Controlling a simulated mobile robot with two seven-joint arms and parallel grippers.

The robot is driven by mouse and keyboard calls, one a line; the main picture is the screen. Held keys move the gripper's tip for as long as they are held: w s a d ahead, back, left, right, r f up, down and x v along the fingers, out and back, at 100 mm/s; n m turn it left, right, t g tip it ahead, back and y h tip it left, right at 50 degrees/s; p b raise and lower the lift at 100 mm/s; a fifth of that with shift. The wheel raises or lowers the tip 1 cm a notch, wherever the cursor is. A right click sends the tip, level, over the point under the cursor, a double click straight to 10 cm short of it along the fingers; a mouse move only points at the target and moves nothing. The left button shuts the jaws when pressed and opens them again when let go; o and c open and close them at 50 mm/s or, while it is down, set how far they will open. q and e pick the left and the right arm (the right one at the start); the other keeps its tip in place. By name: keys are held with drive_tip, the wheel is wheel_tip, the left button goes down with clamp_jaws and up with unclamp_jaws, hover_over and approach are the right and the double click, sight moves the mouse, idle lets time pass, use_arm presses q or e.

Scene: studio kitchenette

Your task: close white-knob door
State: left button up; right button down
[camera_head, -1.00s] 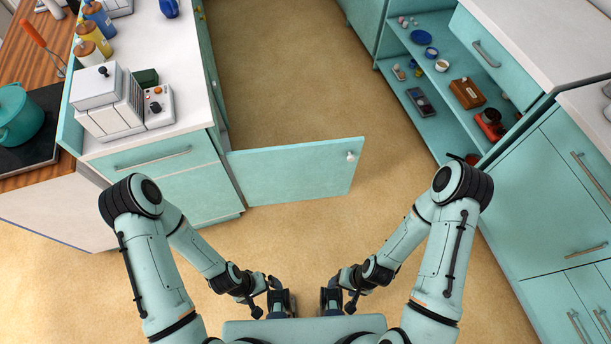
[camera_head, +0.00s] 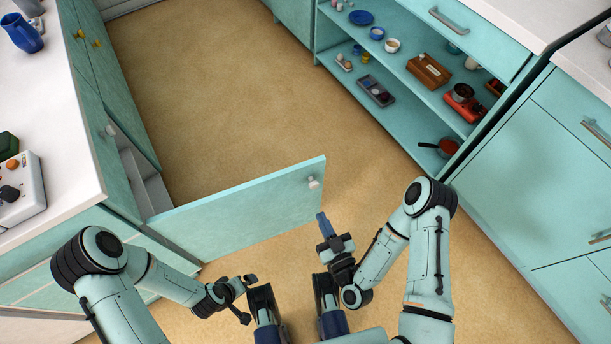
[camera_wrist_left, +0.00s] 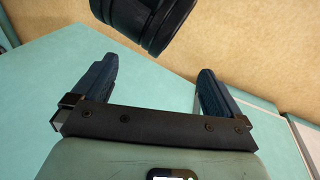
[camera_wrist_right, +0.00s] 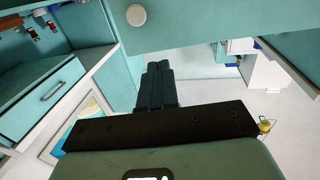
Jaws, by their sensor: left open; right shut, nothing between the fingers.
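The teal door (camera_head: 245,205) with the white knob (camera_head: 313,183) stands swung out from the left cabinet, its knob end toward the right. The knob also shows at the top of the right wrist view (camera_wrist_right: 136,14). My right gripper (camera_head: 323,222) is shut and empty, pointing toward the door just below and right of the knob, apart from it. It shows shut in the right wrist view (camera_wrist_right: 159,72). My left gripper is low in front of my body, away from the door; its open, empty fingers show in the left wrist view (camera_wrist_left: 152,92).
The left counter (camera_head: 50,120) carries a white appliance (camera_head: 22,190) and a blue jug (camera_head: 22,33). An open shelf unit (camera_head: 410,85) with dishes and small items stands at the right. The floor (camera_head: 220,90) beyond the door is clear.

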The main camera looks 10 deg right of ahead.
sight(301, 174)
drive_tip(key=w, duration=0.4)
drive_tip(key=w+a+b, duration=0.1)
drive_tip(key=w, duration=0.3)
drive_tip(key=w+a+b, duration=0.1)
drive_tip(key=w, duration=0.2)
drive_tip(key=shift+w+a, duration=0.1)
drive_tip(key=shift+w, duration=0.3)
use_arm(q)
drive_tip(key=shift+w+a+f+y, duration=0.15)
drive_tip(key=shift+w+a+f, duration=0.35)
drive_tip(key=shift+f, duration=0.2)
drive_tip(key=shift+w+a+f+y, duration=0.15)
drive_tip(key=shift+w+a+f, duration=0.3)
drive_tip(key=shift+f, duration=0.2)
use_arm(e)
drive_tip(key=shift+w+a+r, duration=0.1)
drive_tip(key=shift+w, duration=0.55)
